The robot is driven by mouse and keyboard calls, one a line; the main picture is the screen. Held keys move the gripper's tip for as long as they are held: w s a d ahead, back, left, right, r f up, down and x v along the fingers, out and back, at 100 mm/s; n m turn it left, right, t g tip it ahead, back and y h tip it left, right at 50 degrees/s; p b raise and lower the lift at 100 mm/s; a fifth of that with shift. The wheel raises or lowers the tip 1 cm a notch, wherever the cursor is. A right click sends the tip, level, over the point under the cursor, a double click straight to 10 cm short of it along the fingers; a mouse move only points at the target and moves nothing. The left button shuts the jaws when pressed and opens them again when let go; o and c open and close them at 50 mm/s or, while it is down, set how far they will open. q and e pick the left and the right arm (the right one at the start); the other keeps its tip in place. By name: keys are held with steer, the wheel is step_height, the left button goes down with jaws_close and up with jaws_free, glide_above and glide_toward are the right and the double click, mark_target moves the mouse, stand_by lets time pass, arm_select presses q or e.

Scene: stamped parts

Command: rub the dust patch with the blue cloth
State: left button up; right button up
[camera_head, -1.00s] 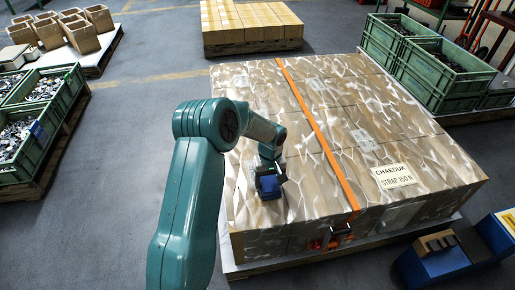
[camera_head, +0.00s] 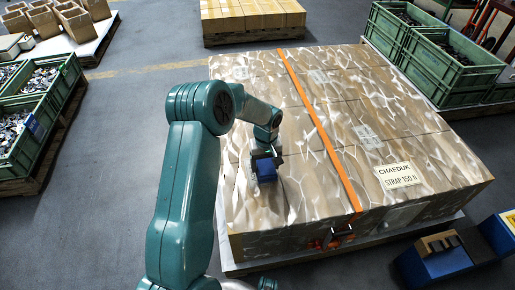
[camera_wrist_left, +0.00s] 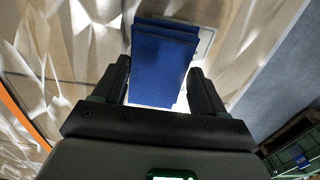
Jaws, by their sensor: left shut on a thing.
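My left gripper (camera_head: 264,162) is shut on the blue cloth (camera_head: 266,172), a folded blue pad, over the near left part of the carton-covered pallet load (camera_head: 310,190). In the left wrist view the cloth (camera_wrist_left: 160,68) sits between the two dark fingers, with a pale label-like panel (camera_wrist_left: 207,38) partly hidden behind it. I cannot tell whether the cloth touches the top surface. I cannot make out the dust patch among the bright, wavy light streaks; the cloth and gripper may cover it. My right gripper is not in view.
An orange strap (camera_head: 320,130) crosses the load, with a buckle (camera_head: 338,236) at its front edge. A CHAEDUK sign (camera_head: 398,175) lies to the right. Green crates (camera_head: 440,60) stand behind right, others (camera_head: 35,115) at left. A blue block-like unit (camera_head: 440,262) stands front right.

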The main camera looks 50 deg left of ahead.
arm_select(q)
steer(key=shift+s+r, duration=0.1)
steer(key=shift+r, duration=0.45)
steer(key=shift+r+p, duration=0.3)
steer(key=shift+p, duration=0.2)
step_height(320, 180, up, 2)
steer(key=shift+r+p, duration=0.25)
steer(key=shift+p, duration=0.55)
step_height(320, 180, up, 2)
steer(key=shift+r+p, duration=0.1)
steer(key=shift+p, duration=0.65)
steer(key=shift+r, duration=0.1)
